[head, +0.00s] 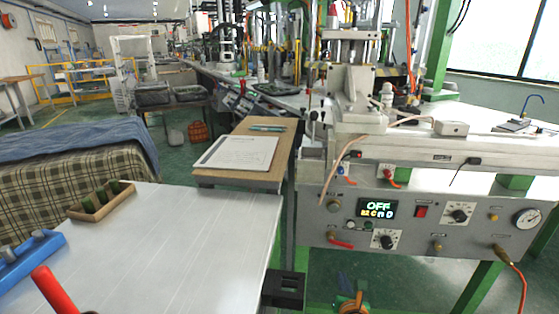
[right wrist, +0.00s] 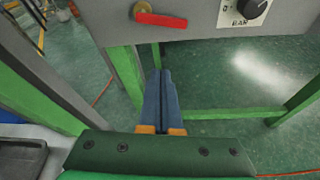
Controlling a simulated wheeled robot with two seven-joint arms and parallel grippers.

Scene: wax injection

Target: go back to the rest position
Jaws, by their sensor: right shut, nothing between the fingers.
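My right gripper (head: 346,283) shows at the bottom of the head view, below the front panel of the machine. In the right wrist view its two blue fingers (right wrist: 165,95) lie side by side, shut with nothing between them. They point down past the panel's lower edge, over the green floor, apart from any object. My left gripper is not in view.
The grey control panel (head: 425,222) with knobs and a display stands above and right of my right gripper. Green machine legs (right wrist: 122,72) stand close by. A white table (head: 185,240) holds a wooden tray (head: 98,212) and a blue rack (head: 30,262). A clipboard (head: 240,152) lies behind.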

